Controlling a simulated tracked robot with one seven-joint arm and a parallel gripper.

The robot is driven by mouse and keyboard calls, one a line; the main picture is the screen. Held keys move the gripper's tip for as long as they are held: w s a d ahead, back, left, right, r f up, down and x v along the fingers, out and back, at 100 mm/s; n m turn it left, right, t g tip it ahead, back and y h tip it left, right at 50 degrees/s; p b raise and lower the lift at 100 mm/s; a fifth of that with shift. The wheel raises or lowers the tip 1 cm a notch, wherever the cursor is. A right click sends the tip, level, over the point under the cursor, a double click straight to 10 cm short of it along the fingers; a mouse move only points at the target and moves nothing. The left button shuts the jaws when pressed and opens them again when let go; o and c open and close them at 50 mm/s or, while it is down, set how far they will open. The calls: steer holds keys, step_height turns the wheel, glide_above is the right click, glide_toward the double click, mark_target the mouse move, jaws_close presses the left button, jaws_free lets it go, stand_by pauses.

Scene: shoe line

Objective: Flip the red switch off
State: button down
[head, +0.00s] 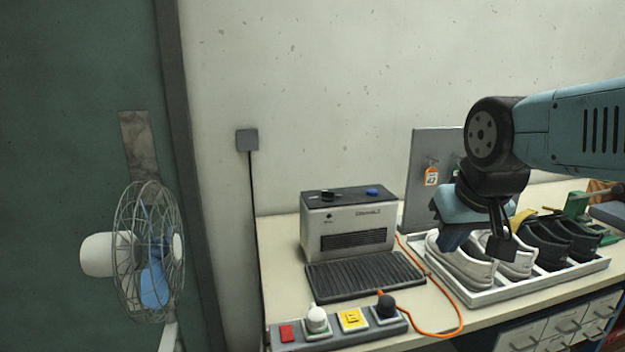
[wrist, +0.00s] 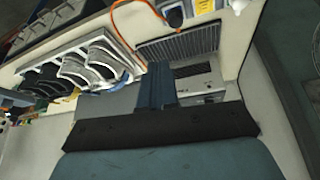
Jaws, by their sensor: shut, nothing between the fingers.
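The red switch (head: 286,333) is a small red block at the left end of the grey control strip (head: 346,341), near the bench's front edge in the head view. I cannot tell its on or off position. My gripper (head: 449,244) is high over the bench, to the right of and well apart from the switch, above the white shoes. In the wrist view its fingers (wrist: 157,70) are together with nothing between them. The red switch does not show in the wrist view, where only part of the strip is seen at the top edge.
An orange cable (head: 462,312) curves right. A shoe tray (head: 540,284) and a fan (head: 150,252) flank them.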

steer(key=shift+s+d+r+m, duration=0.15)
steer(key=shift+s+d+m, duration=0.05)
steer(key=shift+s+d, duration=0.3)
steer(key=shift+s+d+r+m, duration=0.2)
steer(key=shift+s+d, duration=0.15)
steer(key=shift+s, duration=0.2)
steer(key=w+a+f+n+g, duration=0.35)
steer(key=w+a+n, duration=0.7)
steer(key=a, duration=0.35)
steer(key=a+f+n+g, duration=0.1)
steer(key=a+f+n, duration=0.3)
steer(key=a, duration=0.3)
steer(key=a+f+n, duration=0.5)
steer(key=a+n, duration=0.1)
steer(key=a, duration=0.2)
steer(key=shift+w+a+f+g, duration=0.15)
steer(key=shift+w+a+g, duration=0.05)
steer(key=shift+g, duration=0.15)
